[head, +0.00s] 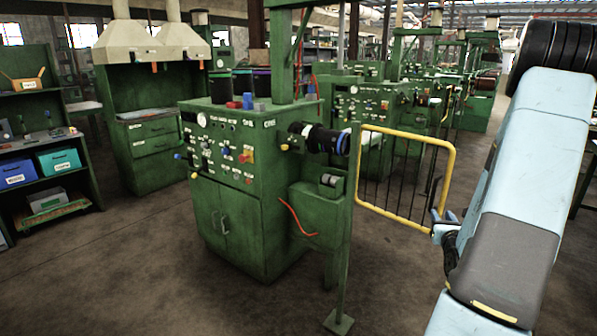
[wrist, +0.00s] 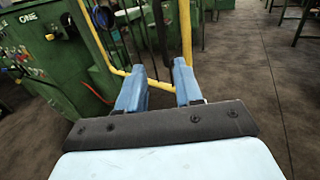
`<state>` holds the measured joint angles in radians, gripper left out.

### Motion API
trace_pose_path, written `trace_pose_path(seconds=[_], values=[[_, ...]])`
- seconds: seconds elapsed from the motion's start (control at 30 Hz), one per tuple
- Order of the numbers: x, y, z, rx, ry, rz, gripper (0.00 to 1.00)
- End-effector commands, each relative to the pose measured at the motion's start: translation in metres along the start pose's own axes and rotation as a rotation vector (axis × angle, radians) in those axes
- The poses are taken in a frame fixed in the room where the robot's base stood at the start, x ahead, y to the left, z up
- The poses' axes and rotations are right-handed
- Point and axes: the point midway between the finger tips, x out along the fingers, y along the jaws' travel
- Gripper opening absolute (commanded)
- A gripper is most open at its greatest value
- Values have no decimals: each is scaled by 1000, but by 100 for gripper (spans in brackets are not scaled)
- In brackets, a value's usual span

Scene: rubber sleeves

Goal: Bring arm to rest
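My arm, light blue and grey, fills the right side of the head view, with its gripper (head: 446,222) partly hidden behind it near the yellow rail. In the wrist view my gripper (wrist: 160,82) shows two blue fingers standing apart with nothing between them. The floor and the lower part of the yellow guard rail (wrist: 140,73) show beyond the fingers. I cannot tell whether the fingers touch the rail.
A green machine (head: 235,185) with knobs stands in the middle, a black sleeve (head: 322,138) on its spindle. Its yellow guard gate (head: 453,165) reaches toward my arm. A shelf with a blue bin (head: 15,175) and a teal bin (head: 58,161) stands left. The front floor is clear.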

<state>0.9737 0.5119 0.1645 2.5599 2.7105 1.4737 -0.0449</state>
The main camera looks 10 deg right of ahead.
Motion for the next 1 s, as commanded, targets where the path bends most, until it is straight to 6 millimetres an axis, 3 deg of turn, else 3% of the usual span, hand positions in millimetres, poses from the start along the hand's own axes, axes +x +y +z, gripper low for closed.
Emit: trace_pose_path(seconds=[0.17,0.27,0.43,0.6,0.7,0.83,1.0], values=[[5,38,24,-42,-28,135,35],[3,86,50,-103,-58,305,35],[-21,174,90,-248,-107,630,35],[-66,248,118,-426,-153,936,35],[-98,281,128,-548,-179,1102,35],[-143,313,136,-725,-216,1304,35],[-200,334,140,-989,-268,1533,35]])
